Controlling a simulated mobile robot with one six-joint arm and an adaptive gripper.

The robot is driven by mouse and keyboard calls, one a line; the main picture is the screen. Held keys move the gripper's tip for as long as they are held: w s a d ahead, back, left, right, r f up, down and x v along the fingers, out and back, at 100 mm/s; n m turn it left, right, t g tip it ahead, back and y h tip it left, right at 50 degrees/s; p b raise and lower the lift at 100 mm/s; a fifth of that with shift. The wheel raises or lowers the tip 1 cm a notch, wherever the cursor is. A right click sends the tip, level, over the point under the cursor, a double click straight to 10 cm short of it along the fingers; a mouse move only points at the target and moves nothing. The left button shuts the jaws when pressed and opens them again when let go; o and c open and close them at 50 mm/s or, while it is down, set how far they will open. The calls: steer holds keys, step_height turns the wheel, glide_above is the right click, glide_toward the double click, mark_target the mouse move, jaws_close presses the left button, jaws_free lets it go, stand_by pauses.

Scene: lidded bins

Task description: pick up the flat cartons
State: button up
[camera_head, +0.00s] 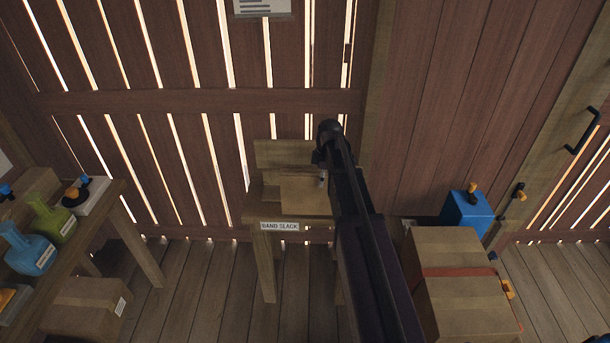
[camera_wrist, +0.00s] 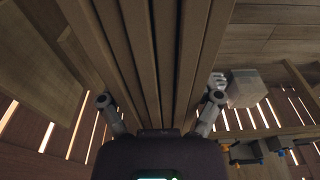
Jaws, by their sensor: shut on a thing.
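The flat cartons (camera_wrist: 152,60) are several thin brown sheets standing side by side in the wrist view. My gripper (camera_wrist: 160,97) has one finger on each side of the bundle and is shut on it. In the head view my gripper (camera_head: 322,168) is over a small wooden stand (camera_head: 265,218) with a label reading "BAND SLACK". A light brown flat panel (camera_head: 303,196) shows beside the gripper there, and my arm hides part of it. I cannot tell from these views whether the bundle still touches the stand.
A bench (camera_head: 98,205) with a green bottle (camera_head: 50,217) and a blue bottle (camera_head: 28,250) is at the left. A strapped box (camera_head: 455,250) and a blue container (camera_head: 466,212) stand at the right. A slatted wall is close behind the stand.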

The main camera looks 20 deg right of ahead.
steer(key=shift+s+d+r, duration=0.1)
steer(key=shift+s+d, duration=0.4)
steer(key=shift+d, duration=0.35)
